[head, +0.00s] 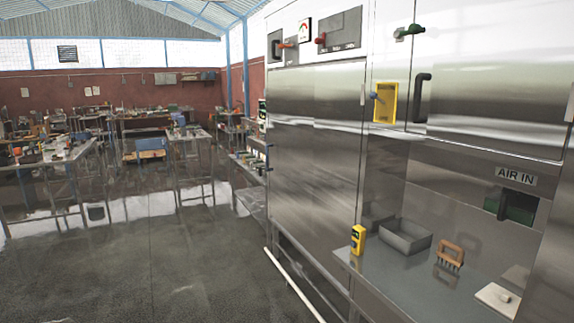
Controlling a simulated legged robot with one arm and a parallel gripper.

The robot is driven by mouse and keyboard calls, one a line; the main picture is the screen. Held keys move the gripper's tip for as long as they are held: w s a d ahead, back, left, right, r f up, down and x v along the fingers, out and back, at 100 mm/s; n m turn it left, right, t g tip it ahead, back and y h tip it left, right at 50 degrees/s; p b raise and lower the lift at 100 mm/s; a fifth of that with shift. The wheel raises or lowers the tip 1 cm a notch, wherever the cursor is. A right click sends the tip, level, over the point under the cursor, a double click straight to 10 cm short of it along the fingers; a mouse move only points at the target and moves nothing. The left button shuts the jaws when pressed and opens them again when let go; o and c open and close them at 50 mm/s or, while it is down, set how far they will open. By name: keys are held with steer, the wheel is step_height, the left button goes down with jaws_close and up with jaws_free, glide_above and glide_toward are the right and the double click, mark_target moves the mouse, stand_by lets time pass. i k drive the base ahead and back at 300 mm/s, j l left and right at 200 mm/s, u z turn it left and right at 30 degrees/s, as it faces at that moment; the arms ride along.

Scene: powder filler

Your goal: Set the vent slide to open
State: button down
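The vent (512,205) is at the right of the head view, in the back wall of the recess above the metal shelf. A label reading "AIR IN" (515,177) is just above it. The vent shows a dark area and a green area, with an upright black handle (502,204) toward its left side. I cannot tell from here how far the slide is open. My gripper is not in view.
On the metal shelf (395,283) stand a yellow device (358,240), a grey tray (404,236), an orange-handled brush (449,255) and a white board (497,299). A white rail (292,287) runs low along the machine.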

mark_target(320, 39)
steer(key=i+j+z, duration=0.1)
steer(key=i, duration=0.6)
steer(key=i+j+z, duration=0.1)
steer(key=i, duration=0.6)
